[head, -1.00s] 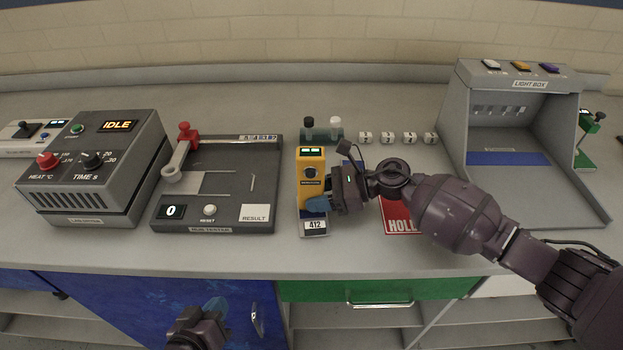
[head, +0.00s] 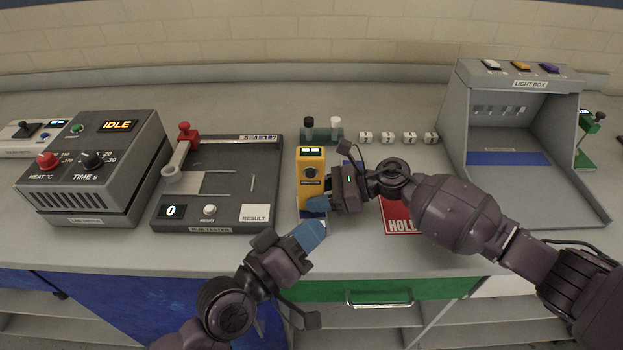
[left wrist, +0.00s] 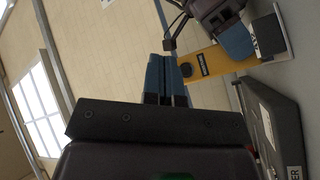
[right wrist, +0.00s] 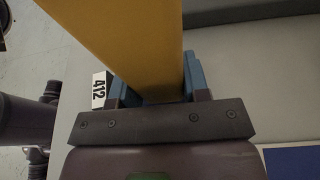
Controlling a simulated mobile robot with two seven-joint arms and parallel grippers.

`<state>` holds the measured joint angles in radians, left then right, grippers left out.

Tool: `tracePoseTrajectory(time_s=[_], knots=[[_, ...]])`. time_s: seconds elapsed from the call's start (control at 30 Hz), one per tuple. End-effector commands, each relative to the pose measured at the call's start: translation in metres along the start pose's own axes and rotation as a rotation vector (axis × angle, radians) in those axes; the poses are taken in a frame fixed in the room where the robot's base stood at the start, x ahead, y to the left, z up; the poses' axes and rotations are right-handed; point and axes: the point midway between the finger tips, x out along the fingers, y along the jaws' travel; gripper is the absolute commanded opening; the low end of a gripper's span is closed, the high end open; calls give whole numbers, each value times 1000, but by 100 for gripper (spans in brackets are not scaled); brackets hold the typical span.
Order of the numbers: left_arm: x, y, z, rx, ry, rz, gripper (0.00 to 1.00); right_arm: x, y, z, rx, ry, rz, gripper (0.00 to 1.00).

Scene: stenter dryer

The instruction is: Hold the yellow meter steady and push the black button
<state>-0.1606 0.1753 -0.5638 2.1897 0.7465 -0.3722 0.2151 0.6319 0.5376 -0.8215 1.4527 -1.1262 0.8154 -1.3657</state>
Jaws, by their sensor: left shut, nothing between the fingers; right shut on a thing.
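The yellow meter (head: 311,163) stands on the bench in the head view, with a small display at its top and a round black button (head: 311,173) on its front. My right gripper (head: 318,203) is shut on the meter's lower part from the right; in the right wrist view the yellow body (right wrist: 130,40) fills the space between the blue fingers. My left gripper (head: 314,232) is shut and empty, in front of and below the meter. In the left wrist view its blue fingers (left wrist: 166,75) are together, apart from the meter (left wrist: 208,62). The left hand hides most of the 412 label, which shows in the right wrist view (right wrist: 99,90).
A dark rub tester (head: 225,185) stands left of the meter, the heater box (head: 95,165) farther left. Two small bottles (head: 322,130) and several white cubes (head: 397,138) are behind. A red card (head: 398,216) lies under my right arm; the light box (head: 520,130) is at right.

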Motion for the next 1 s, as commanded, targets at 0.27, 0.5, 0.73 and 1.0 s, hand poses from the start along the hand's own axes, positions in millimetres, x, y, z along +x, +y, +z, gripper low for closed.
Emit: tracePoseTrajectory(time_s=[0.27, 0.5, 0.73, 1.0], knots=[[18, -13, -13, 2, 0, 0, 0, 0, 0, -1, 1, 1, 1, 29], [38, -28, -28, 2, 1, -1, 0, 0, 0, -1, 1, 1, 1, 29], [53, -39, -38, 1, -1, 0, 0, 0, 0, -1, 1, 1, 1, 29], [59, -44, -44, 0, 0, -1, 0, 0, 0, -1, 1, 1, 0, 29]])
